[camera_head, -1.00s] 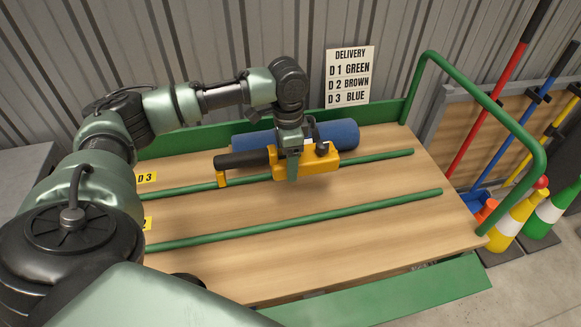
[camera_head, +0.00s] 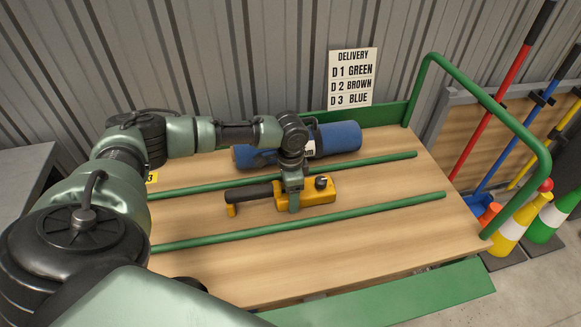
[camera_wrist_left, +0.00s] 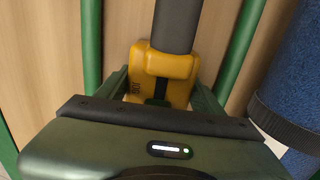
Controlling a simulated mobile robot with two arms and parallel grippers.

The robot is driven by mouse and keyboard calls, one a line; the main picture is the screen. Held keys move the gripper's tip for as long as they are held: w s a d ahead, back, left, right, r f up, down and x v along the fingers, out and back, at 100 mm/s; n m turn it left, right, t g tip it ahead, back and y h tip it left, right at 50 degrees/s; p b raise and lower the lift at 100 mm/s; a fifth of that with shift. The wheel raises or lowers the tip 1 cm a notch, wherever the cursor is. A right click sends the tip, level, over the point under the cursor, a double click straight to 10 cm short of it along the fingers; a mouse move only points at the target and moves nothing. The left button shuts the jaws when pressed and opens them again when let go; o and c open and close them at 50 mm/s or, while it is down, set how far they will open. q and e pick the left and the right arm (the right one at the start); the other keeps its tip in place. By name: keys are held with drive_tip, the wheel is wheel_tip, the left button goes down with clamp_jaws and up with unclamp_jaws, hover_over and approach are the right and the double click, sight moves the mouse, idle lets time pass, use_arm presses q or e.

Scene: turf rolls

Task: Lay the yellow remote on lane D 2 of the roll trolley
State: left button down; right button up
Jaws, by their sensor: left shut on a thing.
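The yellow remote (camera_head: 319,192), with a long black handle, lies lengthwise over the middle lane of the roll trolley (camera_head: 380,230), between its two green rails. My left gripper (camera_head: 293,205) is shut on the remote's yellow body from above. In the left wrist view the remote (camera_wrist_left: 165,62) sits between the fingers of my left gripper (camera_wrist_left: 160,98), with a rail on each side. I cannot tell whether the remote touches the boards. My right gripper is not in view.
A blue turf roll (camera_head: 335,139) lies in the back lane, behind the far rail. A delivery sign (camera_head: 352,77) lists D 1 green, D 2 brown, D 3 blue. A green hoop rail (camera_head: 490,105) bounds the trolley's right end. The front lane looks clear.

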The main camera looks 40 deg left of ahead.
use_arm(q)
drive_tip(key=shift+c, duration=1.2)
unclamp_jaws()
drive_tip(key=shift+f, duration=0.1)
wheel_tip(320, 180, up, 12)
drive_tip(key=shift+r+p, duration=0.2)
drive_tip(key=shift+p, duration=0.1)
